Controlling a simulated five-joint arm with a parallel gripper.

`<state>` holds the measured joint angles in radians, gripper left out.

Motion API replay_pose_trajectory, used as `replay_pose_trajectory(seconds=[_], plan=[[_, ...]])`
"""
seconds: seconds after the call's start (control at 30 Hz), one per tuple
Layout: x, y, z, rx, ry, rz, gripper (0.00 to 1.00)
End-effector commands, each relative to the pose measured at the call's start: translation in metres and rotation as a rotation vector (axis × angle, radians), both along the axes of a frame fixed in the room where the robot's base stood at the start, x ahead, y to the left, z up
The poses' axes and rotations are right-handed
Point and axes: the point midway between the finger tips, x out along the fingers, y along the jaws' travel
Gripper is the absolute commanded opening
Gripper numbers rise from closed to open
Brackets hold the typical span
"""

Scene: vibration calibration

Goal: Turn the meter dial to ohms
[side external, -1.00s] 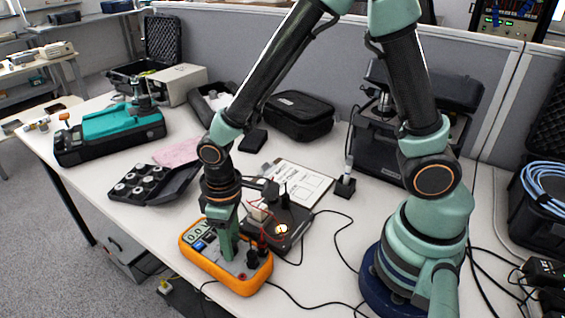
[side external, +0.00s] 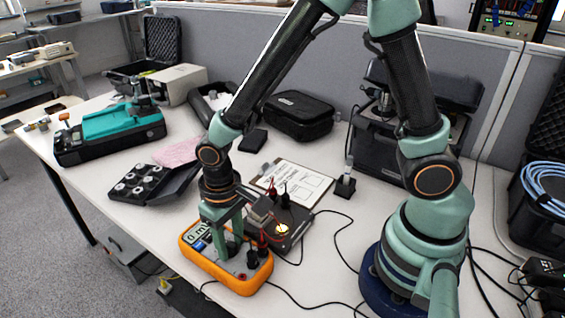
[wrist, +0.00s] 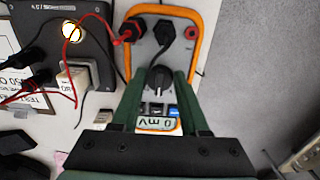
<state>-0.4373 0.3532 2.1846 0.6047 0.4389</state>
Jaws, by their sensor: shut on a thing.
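The orange meter (side external: 222,280) lies on the bench with its display (side external: 200,231) facing up. The display also shows in the wrist view (wrist: 157,123), upside down, and reads 0 mV. The dark dial (wrist: 158,79) sits at the middle of the meter's face. My gripper (wrist: 160,73) points down at the meter with one finger on each side of the dial, shut on it. In the side view, my gripper (side external: 230,250) hides most of the dial. The dial's markings are too small to read.
Red and black plugs (wrist: 130,31) stand in the meter's jacks close beyond the dial, with leads running off. A dark box with a lit lamp (side external: 282,229) stands beside the meter. A clipboard (side external: 300,180) and a black compartment tray (side external: 150,187) lie farther back.

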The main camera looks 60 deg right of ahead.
Motion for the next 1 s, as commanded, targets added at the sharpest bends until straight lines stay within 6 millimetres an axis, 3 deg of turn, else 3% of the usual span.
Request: replay_pose_trajectory(seconds=[0.2,0.23,0.3,0.73,1.0], plan=[[0.001,0.000,0.001,0.002,-0.004,0.001,0.00],[0.001,0.000,0.001,0.002,-0.004,0.001,0.48],[0.001,0.000,0.001,0.002,-0.004,0.001,0.74],[0.001,0.000,0.006,0.002,-0.004,0.001,0.74],[0.002,0.001,0.050,0.004,-0.010,0.001,0.74]])
